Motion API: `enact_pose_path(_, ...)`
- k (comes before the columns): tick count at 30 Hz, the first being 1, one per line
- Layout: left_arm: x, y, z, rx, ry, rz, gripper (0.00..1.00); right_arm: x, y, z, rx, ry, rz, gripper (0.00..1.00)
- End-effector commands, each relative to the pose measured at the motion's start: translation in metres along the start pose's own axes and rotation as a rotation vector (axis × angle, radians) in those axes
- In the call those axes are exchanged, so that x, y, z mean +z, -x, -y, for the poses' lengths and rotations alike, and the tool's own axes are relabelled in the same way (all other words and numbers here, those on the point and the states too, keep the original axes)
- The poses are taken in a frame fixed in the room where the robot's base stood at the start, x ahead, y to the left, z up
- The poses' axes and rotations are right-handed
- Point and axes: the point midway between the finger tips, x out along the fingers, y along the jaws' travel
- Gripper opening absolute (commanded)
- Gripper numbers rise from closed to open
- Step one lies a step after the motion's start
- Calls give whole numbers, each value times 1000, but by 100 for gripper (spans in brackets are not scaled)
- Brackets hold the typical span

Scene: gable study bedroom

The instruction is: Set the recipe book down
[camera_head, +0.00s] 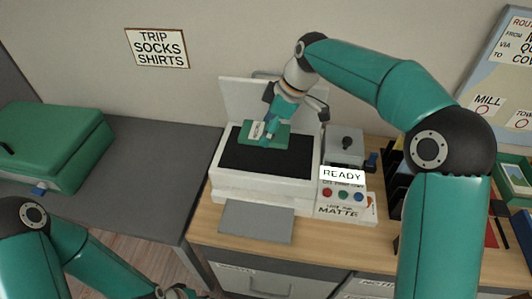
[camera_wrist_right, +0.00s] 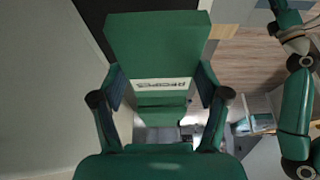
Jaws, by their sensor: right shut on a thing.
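The green recipe book (camera_head: 279,138) has a white label, which reads RECIPES in the right wrist view (camera_wrist_right: 150,38). My right gripper (camera_head: 269,134) is shut on it, with a finger on each side of the book (camera_wrist_right: 160,95) in the wrist view. In the head view the book is over the black bed of a white machine (camera_head: 215,182) with a raised lid. I cannot tell whether the book touches the bed. My left gripper (camera_head: 176,292) is at the bottom edge of the head view, mostly cut off, so its fingers are hidden.
A READY sign (camera_head: 342,174) and coloured buttons are at the machine's right front. A grey flat panel (camera_head: 256,222) lies before it. A green case (camera_head: 50,140) stands on the dark table at left, with bare tabletop beside it. Black racks (camera_head: 397,180) stand at right.

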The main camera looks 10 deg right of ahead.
Motion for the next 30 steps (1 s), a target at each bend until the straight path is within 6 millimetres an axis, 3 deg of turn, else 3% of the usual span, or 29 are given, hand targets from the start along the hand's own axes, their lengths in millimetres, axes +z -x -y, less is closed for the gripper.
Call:
enact_pose_path(3,0,-1,0,0,0,-1,40,11,-23,0,-3,-3,2,37)
enact_pose_path(11,0,0,0,0,0,-1,40,19,-42,0,-1,-3,1,37)
enact_pose_path(18,0,0,0,0,0,-1,40,32,-72,0,-2,-4,1,37)
enact_pose_path(29,0,0,0,0,0,-1,40,34,-79,0,0,-2,0,37)
enact_pose_path(30,0,0,0,0,0,-1,40,34,-79,0,0,-2,0,79)
